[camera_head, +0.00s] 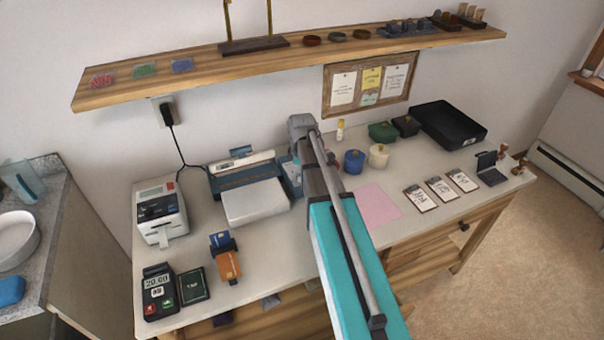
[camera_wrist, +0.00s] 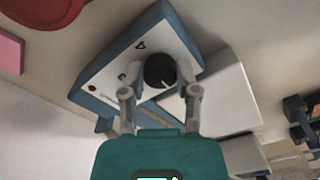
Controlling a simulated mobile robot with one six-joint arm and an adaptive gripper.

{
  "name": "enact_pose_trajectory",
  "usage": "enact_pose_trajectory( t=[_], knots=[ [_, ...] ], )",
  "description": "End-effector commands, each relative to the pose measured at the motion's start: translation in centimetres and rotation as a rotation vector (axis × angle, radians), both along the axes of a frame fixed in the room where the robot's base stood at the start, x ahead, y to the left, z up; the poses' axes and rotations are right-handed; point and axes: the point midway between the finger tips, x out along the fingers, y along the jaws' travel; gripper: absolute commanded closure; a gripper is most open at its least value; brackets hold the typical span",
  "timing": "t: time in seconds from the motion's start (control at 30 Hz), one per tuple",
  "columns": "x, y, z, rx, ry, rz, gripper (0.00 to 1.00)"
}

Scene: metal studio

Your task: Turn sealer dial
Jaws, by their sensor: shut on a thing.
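The sealer (camera_head: 230,180) is a blue and white machine on the counter, left of my arm in the head view. In the wrist view its white panel with blue edges (camera_wrist: 120,60) carries a round black dial (camera_wrist: 158,70) with a pale pointer line. A small red spot and dark printed marks lie around the dial. My gripper (camera_wrist: 160,78) is shut on the dial, one finger on each side of it. In the head view my arm hides the dial and the fingertips.
A pale box (camera_head: 255,201) stands in front of the sealer, and a label printer (camera_head: 160,212) is to its left. A blue jar (camera_head: 354,162) and a cream jar (camera_head: 378,156) stand right of my arm, near a pink sheet (camera_head: 377,202). A shelf (camera_head: 220,60) hangs above.

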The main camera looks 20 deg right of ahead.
Motion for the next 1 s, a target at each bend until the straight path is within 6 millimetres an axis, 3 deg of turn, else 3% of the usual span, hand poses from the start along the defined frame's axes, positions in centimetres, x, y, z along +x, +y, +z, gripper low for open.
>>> enact_pose_trajectory(
  t=[0.27,0.3,0.47,1.0],
  knots=[
    [0.0,0.0,-0.01,-0.001,0.001,0.002,1.0],
    [0.01,0.01,-0.01,-0.001,0.001,0.002,0.52],
    [0.01,0.01,0.0,0.0,0.0,0.001,0.25],
    [0.0,0.02,0.0,0.0,0.0,-0.02,0.25]
  ],
)
